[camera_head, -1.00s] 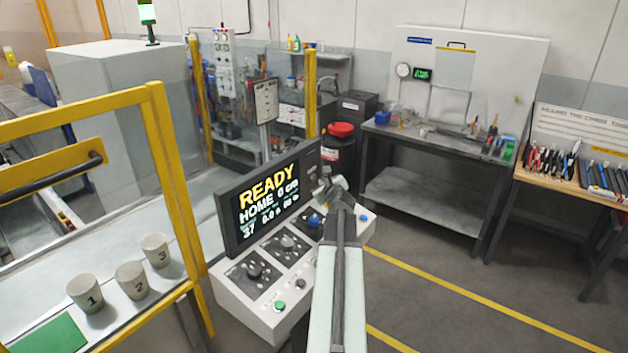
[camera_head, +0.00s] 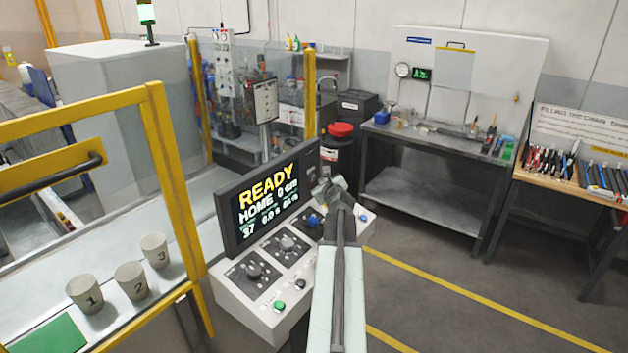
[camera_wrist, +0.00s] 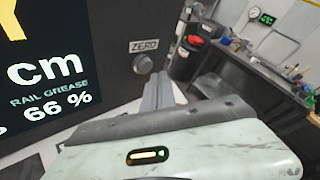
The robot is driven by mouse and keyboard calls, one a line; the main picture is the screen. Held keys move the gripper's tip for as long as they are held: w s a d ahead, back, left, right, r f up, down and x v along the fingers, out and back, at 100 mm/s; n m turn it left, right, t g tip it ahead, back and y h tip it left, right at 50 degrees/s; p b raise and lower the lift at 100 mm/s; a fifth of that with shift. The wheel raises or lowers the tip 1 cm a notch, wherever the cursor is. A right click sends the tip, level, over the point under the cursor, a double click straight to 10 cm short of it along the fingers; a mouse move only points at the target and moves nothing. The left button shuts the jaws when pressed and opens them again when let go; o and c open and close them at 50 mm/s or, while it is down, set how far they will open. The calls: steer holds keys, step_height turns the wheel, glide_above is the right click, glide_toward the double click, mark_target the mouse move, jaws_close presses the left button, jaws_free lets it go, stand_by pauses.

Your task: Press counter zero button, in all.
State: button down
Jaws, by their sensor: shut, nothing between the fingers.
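The counter zero button is a round grey button (camera_wrist: 144,64) under a ZERO label, on the dark frame right of the screen in the wrist view. In the head view I cannot make it out clearly. The screen (camera_head: 268,205) reads READY, HOME and 0 cm. My gripper (camera_head: 327,188) is shut and empty, raised in front of the screen's right edge. In the wrist view my gripper (camera_wrist: 160,85) points forward, below and slightly right of the button. A gap shows between them, though its depth is hard to judge.
The sloped white console (camera_head: 262,318) below the screen carries knobs, a green button (camera_head: 279,306) and a blue button (camera_head: 314,220). Numbered cups stand left, by a yellow rail (camera_head: 165,150). A workbench (camera_head: 425,200) stands behind.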

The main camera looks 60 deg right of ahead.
steer(key=shift+w, duration=0.15)
stand_by(0.4)
steer(key=shift+w, duration=0.3)
steer(key=shift+w, duration=0.5)
stand_by(0.6)
steer(key=shift+s, duration=0.9)
steer(key=shift+s, duration=0.1)
steer(key=s, duration=0.4)
steer(key=shift+s, duration=0.4)
stand_by(0.5)
